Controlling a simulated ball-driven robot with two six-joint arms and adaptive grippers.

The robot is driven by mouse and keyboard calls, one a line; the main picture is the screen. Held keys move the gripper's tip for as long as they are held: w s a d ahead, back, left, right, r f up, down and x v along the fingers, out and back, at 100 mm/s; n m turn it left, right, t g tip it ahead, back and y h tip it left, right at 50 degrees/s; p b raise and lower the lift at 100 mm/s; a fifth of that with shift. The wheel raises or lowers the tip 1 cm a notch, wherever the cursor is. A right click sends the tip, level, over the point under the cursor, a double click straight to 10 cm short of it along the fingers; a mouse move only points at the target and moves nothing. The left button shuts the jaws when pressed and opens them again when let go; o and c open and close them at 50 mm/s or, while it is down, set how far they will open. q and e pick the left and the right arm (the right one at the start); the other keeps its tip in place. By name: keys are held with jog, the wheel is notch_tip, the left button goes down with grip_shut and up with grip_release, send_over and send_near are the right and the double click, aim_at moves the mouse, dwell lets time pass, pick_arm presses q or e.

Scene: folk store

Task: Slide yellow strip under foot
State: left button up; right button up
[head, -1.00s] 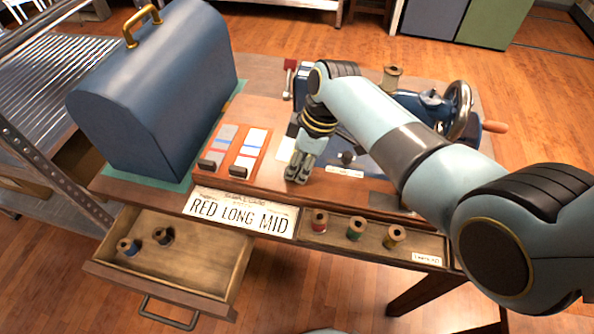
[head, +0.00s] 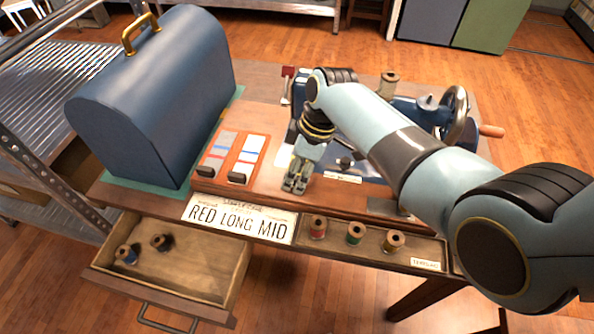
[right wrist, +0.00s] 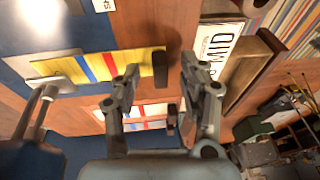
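The yellow strip (right wrist: 97,66), with blue and red bands and a dark block at one end, lies flat in the right wrist view. Its far end reaches the metal foot (right wrist: 58,84) of the sewing machine; I cannot tell whether it is under it. My right gripper (right wrist: 160,70) is open, its fingers on either side of the dark block in the picture, without visible grip. In the head view my right gripper (head: 295,185) points down at the sewing machine (head: 375,165) base's front left, and hides most of the strip. My left gripper is out of view.
Two more banded strips (head: 250,150) lie on a wooden holder at the left. A blue case (head: 150,95) stands beyond it. A sign reading RED LONG MID (head: 240,218) is in front. The drawer (head: 205,262) is open with spools inside; more spools sit right.

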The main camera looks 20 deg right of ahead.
jog(key=v, duration=1.2)
